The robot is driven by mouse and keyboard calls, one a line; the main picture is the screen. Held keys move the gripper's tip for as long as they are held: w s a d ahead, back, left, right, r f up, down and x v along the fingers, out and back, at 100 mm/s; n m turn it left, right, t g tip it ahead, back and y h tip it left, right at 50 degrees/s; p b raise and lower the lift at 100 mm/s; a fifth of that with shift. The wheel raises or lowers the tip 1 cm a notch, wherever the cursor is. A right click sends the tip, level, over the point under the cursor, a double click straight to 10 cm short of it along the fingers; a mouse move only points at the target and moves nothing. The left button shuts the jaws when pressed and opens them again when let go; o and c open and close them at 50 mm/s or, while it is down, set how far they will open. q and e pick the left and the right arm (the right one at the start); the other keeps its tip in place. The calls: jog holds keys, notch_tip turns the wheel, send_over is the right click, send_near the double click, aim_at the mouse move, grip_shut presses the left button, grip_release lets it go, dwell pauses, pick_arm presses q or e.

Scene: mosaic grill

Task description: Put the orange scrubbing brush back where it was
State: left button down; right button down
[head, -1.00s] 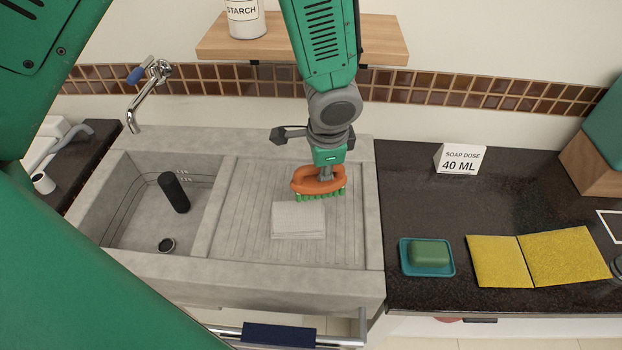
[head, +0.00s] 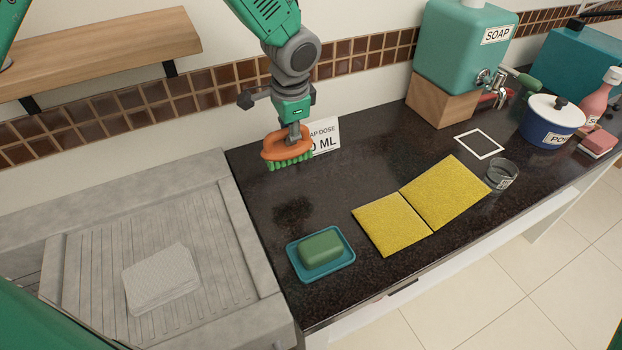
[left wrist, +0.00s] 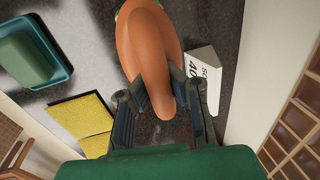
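The orange scrubbing brush (head: 286,146) has an orange handle and green bristles pointing down. My left gripper (head: 294,132) is shut on its handle and holds it above the dark counter (head: 255,185), near the counter's back left part. A shadow lies on the counter below it. The brush hides part of the white soap dose card (head: 326,135) behind it. In the left wrist view the brush handle (left wrist: 148,45) sits between the two fingers of my left gripper (left wrist: 172,92). My right gripper is not in view.
A green soap bar lies in a teal dish (head: 322,271). Two yellow cloths (head: 392,224), a glass cup (head: 502,174), a blue pot (head: 550,124) and a teal soap dispenser (head: 462,50) stand further right. The stone sink (head: 240,255) with a folded grey cloth (head: 160,280) is left.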

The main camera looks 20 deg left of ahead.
aim_at(292, 147)
pick_arm(q)
notch_tip(292, 147, down, 5)
jog(key=shift+a+r, duration=0.1)
jog(key=shift+d+f, duration=0.2)
jog(key=shift+f, duration=2)
jog(key=shift+a, duration=0.1)
jog(key=c, duration=1.7)
grip_release()
jog(key=r, duration=0.4)
jog(key=s+d+r, duration=0.1)
jog(key=r, duration=0.7)
jog(key=shift+s+d, duration=0.25)
jog(key=shift+d, duration=0.05)
jog(key=shift+f, duration=0.1)
